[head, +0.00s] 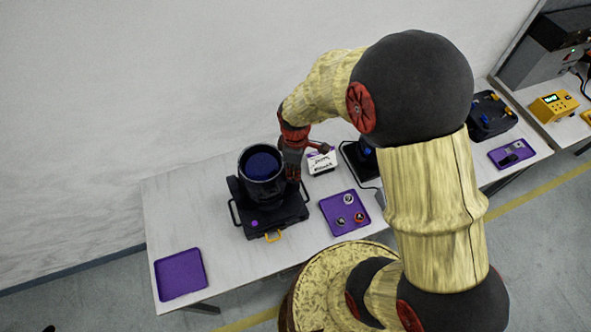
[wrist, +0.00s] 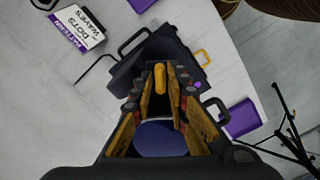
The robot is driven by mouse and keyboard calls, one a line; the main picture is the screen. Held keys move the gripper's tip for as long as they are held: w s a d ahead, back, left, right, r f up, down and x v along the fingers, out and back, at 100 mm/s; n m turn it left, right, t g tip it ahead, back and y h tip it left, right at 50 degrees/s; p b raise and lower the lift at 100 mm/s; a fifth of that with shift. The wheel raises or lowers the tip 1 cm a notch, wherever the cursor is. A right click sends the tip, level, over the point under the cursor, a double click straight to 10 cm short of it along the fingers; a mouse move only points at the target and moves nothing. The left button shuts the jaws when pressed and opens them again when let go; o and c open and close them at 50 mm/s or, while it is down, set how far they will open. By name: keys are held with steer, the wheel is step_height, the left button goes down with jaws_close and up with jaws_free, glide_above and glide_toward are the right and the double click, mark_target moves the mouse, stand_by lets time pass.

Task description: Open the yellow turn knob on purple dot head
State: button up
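The purple dot head is a black par can (head: 262,175) with a dark blue lens, on a black base marked by a purple dot (head: 254,223). In the wrist view its blue lens (wrist: 160,138) shows between my fingers, and the purple dot (wrist: 197,84) is to the right. A yellow turn knob (wrist: 160,77) lies between my fingertips. My gripper (wrist: 163,88) is open around it, with narrow gaps seeming to show; contact is unclear. In the head view my gripper (head: 293,170) points down at the can's right side and hides the knob.
An empty purple tray (head: 180,274) lies at the table's left end. Another purple tray (head: 345,212) with small round parts is right of the head. A white sign (head: 322,162) stands behind it. Other black fixtures (head: 490,115) are farther right.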

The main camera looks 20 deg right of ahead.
jaws_close()
steer(key=shift+m, duration=0.3)
steer(key=m+b, duration=0.1)
steer(key=m, duration=0.2)
steer(key=shift+m, duration=0.4)
steer(key=m+b, duration=0.1)
steer(key=m, duration=0.3)
steer(key=shift+m, duration=0.3)
steer(key=m, duration=0.4)
steer(key=shift+b, duration=0.4)
steer(key=shift+m, duration=2.4)
steer(key=shift+o, duration=1.2)
jaws_free()
